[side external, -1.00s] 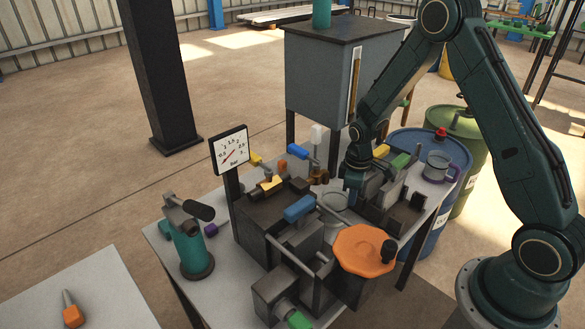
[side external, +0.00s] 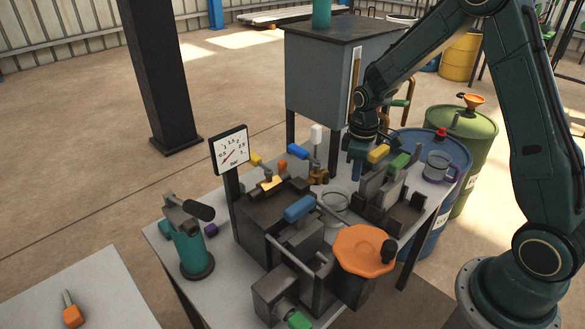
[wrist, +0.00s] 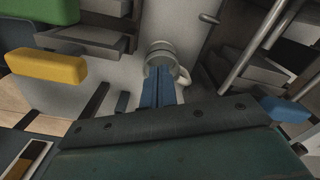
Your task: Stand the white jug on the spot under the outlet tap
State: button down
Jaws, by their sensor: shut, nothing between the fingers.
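A pale, round-rimmed vessel (side external: 335,203), likely the white jug, stands on the table between the dark press block and the grey clamp parts. In the wrist view a whitish round vessel with a side handle (wrist: 161,58) sits just beyond my fingertips. My gripper (side external: 357,172) has blue fingers, shut and empty, pointing down above and behind the vessel. The fingers (wrist: 159,92) overlap the vessel's near edge in the wrist view; I cannot tell whether they touch it. A brass tap (side external: 318,176) is near the grey tank. The spot under it cannot be made out.
An orange handwheel (side external: 363,251) stands in front, and a blue-handled lever (side external: 299,208) to the left. Yellow (side external: 379,153) and green (side external: 399,162) handles are close to my gripper.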

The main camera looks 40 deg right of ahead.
jog(key=c, duration=2.2)
grip_release()
jog(key=c, duration=1.1)
grip_release()
jog(key=o, duration=0.7)
jog(key=shift+d+f+m, duration=0.1)
jog(key=shift+m, duration=0.6)
jog(key=shift+o, duration=1.2)
jog(key=shift+m, duration=0.3)
jog(key=d+m+t+y, duration=0.1)
jog(key=m, duration=0.8)
jog(key=w+m+t+y, duration=0.1)
jog(key=m, duration=0.9)
jog(key=d+f+m+y, duration=0.1)
jog(key=m, duration=0.9)
jog(key=shift+w+d+t, duration=0.15)
jog(key=shift+d+t, duration=0.2)
jog(key=shift+t, duration=0.05)
jog(key=shift+y, duration=0.3)
